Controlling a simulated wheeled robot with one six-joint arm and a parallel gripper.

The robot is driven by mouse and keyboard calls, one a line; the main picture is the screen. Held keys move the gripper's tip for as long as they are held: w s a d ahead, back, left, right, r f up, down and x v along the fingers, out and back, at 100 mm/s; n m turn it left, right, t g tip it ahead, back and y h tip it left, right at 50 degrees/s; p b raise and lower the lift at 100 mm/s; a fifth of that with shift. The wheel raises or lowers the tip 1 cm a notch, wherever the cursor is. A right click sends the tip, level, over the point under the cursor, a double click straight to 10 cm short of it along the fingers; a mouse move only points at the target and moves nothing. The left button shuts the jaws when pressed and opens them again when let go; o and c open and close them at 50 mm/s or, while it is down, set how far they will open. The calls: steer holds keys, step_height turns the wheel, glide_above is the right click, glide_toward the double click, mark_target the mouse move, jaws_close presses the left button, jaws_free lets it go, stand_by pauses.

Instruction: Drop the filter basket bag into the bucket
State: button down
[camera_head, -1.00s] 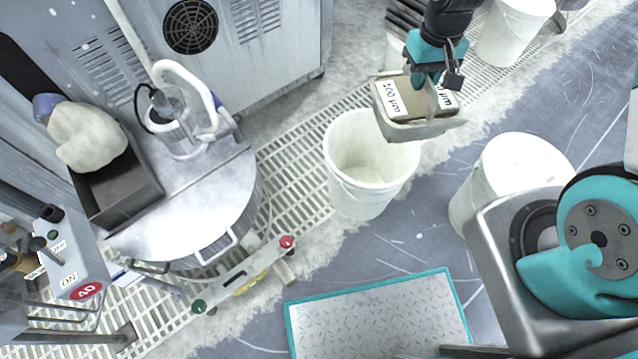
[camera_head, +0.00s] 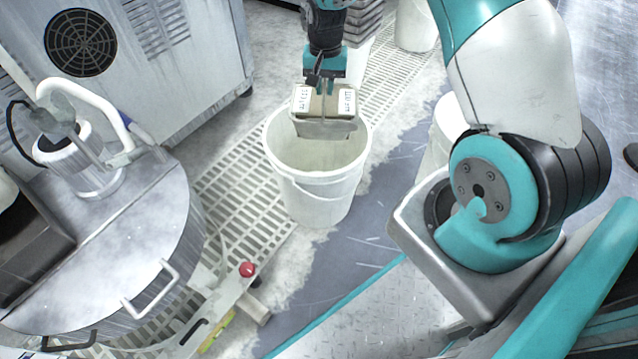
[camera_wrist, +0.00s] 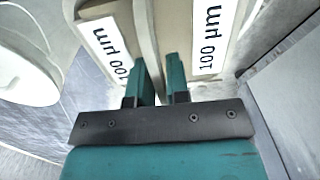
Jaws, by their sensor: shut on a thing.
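The filter basket bag (camera_head: 325,127) is a beige, box-shaped piece with white labels, and it hangs upright below my gripper (camera_head: 324,84). My gripper is shut on the bag's upper middle part. The wrist view shows the two teal fingers (camera_wrist: 160,80) at the bag (camera_wrist: 145,40), between two labels reading about 100 µm. The white bucket (camera_head: 315,190) stands open on the floor grating. In the head view the bag overlaps the bucket's opening at the far side of the rim; I cannot tell how far its lower end is inside. The bag hides part of the bucket's interior.
A round metal drum with a lid (camera_head: 100,240) stands at the left. Another white bucket (camera_head: 418,25) is at the top, and one is partly hidden behind my arm. A stack of grey pieces (camera_head: 365,25) stands behind my gripper. A grey cabinet (camera_head: 150,60) fills the upper left.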

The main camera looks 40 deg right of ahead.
mark_target(325, 102)
steer(key=shift+w+d+f+b, duration=0.1)
steer(key=shift+f+b, duration=3)
steer(key=shift+f, duration=0.05)
steer(key=c, duration=1)
jaws_free()
steer(key=shift+r, duration=0.15)
step_height(325, 102, up, 17)
steer(key=p, duration=0.7)
steer(key=shift+r, duration=0.15)
